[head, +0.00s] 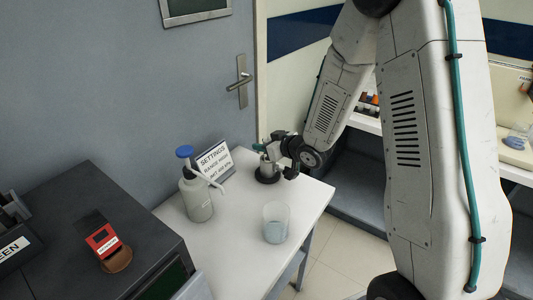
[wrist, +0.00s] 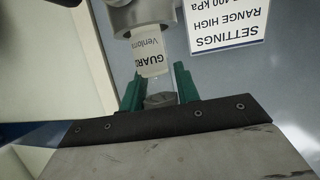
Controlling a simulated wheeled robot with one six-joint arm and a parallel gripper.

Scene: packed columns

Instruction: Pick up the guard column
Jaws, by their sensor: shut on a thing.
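The guard column is a small clear and metal cylinder with a white label reading "GUARD" (wrist: 150,62) in the wrist view. The label appears upside down there, and a grey metal end fitting (wrist: 143,14) shows beyond it. My gripper (wrist: 158,80) has its green fingers on both sides of the column's near end, shut on it. In the head view my gripper (head: 261,149) is at the back of the white table, above a round black base (head: 266,175). The column is largely hidden by my gripper there, and I cannot tell whether it touches the base.
A settings sign (head: 213,161) stands just left of my gripper. A white bottle with a blue cap (head: 196,193) and a clear beaker (head: 276,223) stand on the white table (head: 240,240). A dark cabinet (head: 130,200) with a red-labelled item (head: 104,241) is at left.

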